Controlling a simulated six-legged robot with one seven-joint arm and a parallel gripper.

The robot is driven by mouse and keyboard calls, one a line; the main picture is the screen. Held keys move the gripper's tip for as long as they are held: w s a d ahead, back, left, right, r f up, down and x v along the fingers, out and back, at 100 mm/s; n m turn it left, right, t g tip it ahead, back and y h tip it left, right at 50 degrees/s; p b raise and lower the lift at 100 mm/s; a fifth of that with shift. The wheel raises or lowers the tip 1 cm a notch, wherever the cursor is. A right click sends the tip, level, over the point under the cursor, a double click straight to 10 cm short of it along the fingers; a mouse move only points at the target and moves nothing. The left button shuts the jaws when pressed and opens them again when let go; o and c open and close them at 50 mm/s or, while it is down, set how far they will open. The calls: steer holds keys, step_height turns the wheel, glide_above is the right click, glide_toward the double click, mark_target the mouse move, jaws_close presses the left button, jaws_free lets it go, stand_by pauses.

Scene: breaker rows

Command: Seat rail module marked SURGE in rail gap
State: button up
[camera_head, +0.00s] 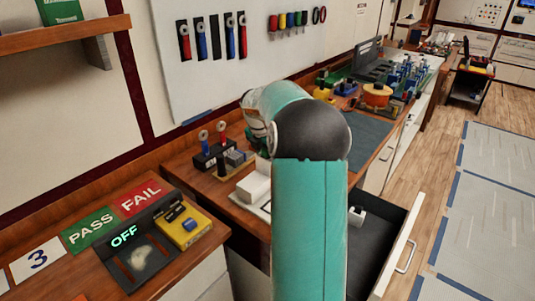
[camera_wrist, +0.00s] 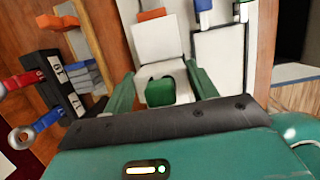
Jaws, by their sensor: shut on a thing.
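In the wrist view my gripper (camera_wrist: 161,70) has its two green fingers on either side of a white block with a green part (camera_wrist: 160,92) at its near end. The fingers appear closed on this block. No SURGE marking is readable on it. A larger white block (camera_wrist: 155,42) with an orange top lies just beyond the fingertips; I cannot tell whether the held block touches it. I cannot make out the rail gap for certain. In the head view my arm hides my gripper, and a white block (camera_head: 255,187) shows on the bench left of the arm.
A dark holder (camera_wrist: 62,88) with red and blue ring-handled tools stands left of my gripper. An open drawer (camera_head: 378,258) holds a small white block (camera_head: 357,215). A yellow device (camera_head: 183,228) sits on the bench at left. A dark mat (camera_head: 368,135) beyond looks clear.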

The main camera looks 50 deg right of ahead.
steer(key=shift+f, duration=2.05)
steer(key=o, duration=1.2)
steer(key=shift+r, duration=0.1)
steer(key=v, duration=1.3)
steer(key=shift+r, duration=0.3)
steer(key=shift+a, duration=0.1)
